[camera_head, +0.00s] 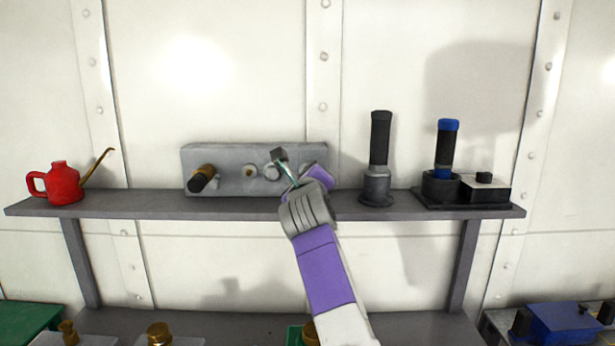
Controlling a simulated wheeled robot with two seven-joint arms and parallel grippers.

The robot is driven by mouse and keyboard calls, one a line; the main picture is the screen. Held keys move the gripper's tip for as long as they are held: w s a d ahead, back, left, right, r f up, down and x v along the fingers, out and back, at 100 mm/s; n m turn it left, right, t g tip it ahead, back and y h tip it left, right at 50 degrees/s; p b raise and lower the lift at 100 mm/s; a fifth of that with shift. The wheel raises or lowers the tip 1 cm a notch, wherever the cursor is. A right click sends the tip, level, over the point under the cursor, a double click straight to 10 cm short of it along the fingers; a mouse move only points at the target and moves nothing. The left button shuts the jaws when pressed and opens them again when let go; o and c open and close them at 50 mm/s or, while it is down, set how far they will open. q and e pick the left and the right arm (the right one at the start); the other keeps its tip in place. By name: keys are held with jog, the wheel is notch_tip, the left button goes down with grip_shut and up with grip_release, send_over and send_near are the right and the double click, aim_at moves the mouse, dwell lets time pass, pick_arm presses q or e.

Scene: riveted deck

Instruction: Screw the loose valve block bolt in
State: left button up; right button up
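The grey valve block (225,158) stands upright on the shelf against the wall. A black knob with a brass collar (203,177) sticks out of its left part. A small brass-centred round fitting (250,170) is near its middle. A round silver bolt head (271,173) shows just right of that; I cannot tell how far it stands out. My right gripper (283,164) is in front of the block's right part, beside this bolt head. A thin teal piece with a dark tip shows at the gripper; its grip is unclear. The hand hides the block's lower right. My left gripper is out of view.
The grey shelf (130,205) also holds a red oil can (63,184) at left, a black-handled tool on a stand (379,160), and a blue-topped tool in a black holder (445,155) at right. A lower surface holds brass-knobbed items.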

jog(key=shift+f, duration=0.3)
jog(key=o, duration=1)
jog(key=shift+r, duration=0.2)
jog(key=shift+o, duration=0.2)
jog(key=shift+s, duration=0.1)
